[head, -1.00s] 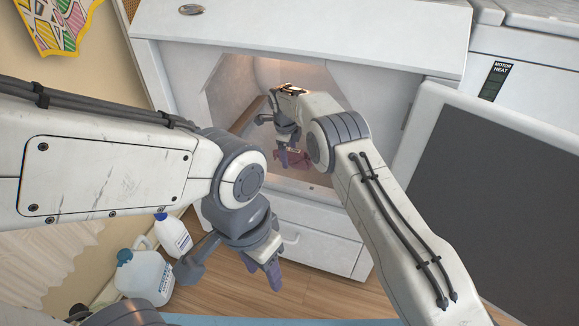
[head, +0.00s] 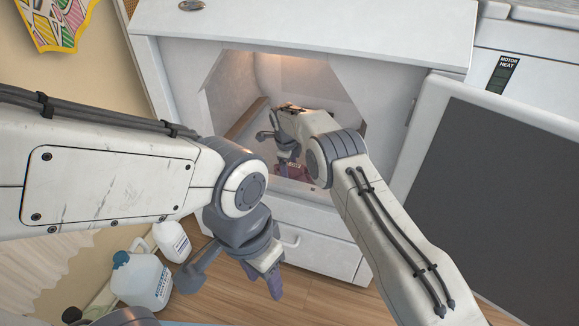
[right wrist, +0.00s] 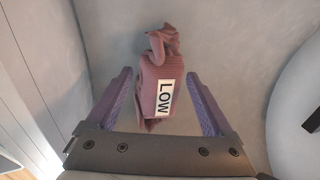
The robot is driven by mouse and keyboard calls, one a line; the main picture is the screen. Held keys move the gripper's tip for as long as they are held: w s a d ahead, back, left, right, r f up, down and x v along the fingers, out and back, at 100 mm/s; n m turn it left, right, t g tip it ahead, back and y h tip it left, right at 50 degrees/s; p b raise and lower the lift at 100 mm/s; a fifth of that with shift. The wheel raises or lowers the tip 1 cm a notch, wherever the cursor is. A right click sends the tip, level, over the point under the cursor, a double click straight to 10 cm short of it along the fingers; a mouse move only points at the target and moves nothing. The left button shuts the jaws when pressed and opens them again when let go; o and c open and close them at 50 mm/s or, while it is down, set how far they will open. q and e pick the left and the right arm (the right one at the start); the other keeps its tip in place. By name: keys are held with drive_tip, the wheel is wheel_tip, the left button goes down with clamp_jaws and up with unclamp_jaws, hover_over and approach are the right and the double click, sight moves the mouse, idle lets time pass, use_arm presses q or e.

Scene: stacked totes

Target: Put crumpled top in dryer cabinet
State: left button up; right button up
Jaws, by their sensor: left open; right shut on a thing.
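The crumpled top (right wrist: 160,75) is a mauve ribbed cloth bundle with a white LOW label. It lies between the fingers of my right gripper (head: 274,152), which is shut on it. In the head view it shows as a small dark reddish patch (head: 293,172), partly hidden by my right gripper and arm. The white dryer cabinet (head: 320,215) has its opening facing me. My right gripper is inside the opening, low near the cabinet floor. My left gripper (head: 228,286) is open and empty, outside in front of the cabinet's lower left.
An open door with a dark panel (head: 495,190) stands on the right. Two white jugs, one larger (head: 142,282) and one smaller (head: 172,240), stand on the wood floor (head: 320,300) at the lower left. A drawer (head: 310,248) is below the opening.

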drive_tip(key=o, duration=1.3)
drive_tip(key=shift+c, duration=0.2)
drive_tip(key=shift+r, duration=0.1)
drive_tip(key=r+p, duration=0.1)
drive_tip(key=r, duration=0.1)
drive_tip(key=s+r+p, duration=0.1)
drive_tip(key=r, duration=0.2)
drive_tip(key=r+p, duration=0.2)
drive_tip(key=r, duration=0.1)
drive_tip(key=shift+s+a+r, duration=0.1)
drive_tip(key=shift+s+a, duration=0.05)
drive_tip(key=shift+a, duration=0.1)
drive_tip(key=shift+r, duration=0.1)
